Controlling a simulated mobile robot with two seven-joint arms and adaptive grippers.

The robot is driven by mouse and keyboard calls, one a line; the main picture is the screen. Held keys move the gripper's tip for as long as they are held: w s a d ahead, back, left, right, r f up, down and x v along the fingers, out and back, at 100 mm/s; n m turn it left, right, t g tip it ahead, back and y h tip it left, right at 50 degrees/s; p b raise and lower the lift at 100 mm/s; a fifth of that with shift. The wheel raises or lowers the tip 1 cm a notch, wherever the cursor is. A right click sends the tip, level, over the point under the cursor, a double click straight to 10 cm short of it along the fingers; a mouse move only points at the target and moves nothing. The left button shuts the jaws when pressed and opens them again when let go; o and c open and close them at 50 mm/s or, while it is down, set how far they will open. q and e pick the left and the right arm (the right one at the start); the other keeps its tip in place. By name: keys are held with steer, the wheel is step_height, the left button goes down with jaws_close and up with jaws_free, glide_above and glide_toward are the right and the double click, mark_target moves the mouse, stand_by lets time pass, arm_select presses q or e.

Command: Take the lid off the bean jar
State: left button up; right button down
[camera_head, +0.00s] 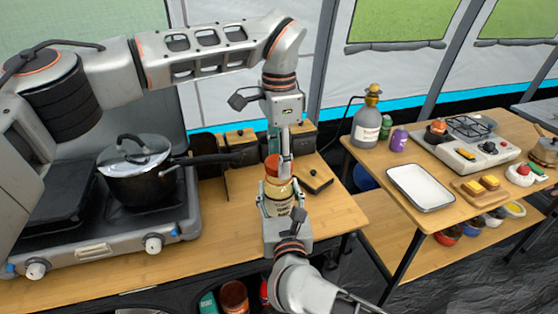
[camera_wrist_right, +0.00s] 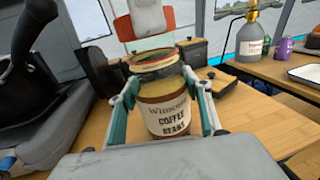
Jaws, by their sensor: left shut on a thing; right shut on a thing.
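The bean jar (camera_head: 278,199) is a clear jar with a "Coffee Beans" label, also seen in the right wrist view (camera_wrist_right: 167,112). It stands roughly upright in my right gripper (camera_head: 283,203), whose teal-padded fingers are shut on its sides. My left gripper (camera_head: 284,163) comes down from above and is shut on the orange-red lid (camera_head: 272,168). One grey finger covers the middle of the lid.
A black pot (camera_head: 140,182) with a glass lid stands on the stove (camera_head: 95,252) at left. Dark containers (camera_head: 240,140) stand behind the jar. A side table at right holds a white tray (camera_head: 420,188), a grey bottle (camera_head: 367,125) and a small burner (camera_head: 465,150).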

arm_select(q)
steer(key=shift+r, duration=0.35)
steer(key=shift+r, duration=0.1)
steer(key=shift+r, duration=1.9)
arm_select(e)
steer(key=c, duration=0.9)
jaws_free()
steer(key=s, duration=0.4)
steer(key=s+d, duration=0.1)
steer(key=s, duration=0.7)
steer(key=shift+d, duration=0.2)
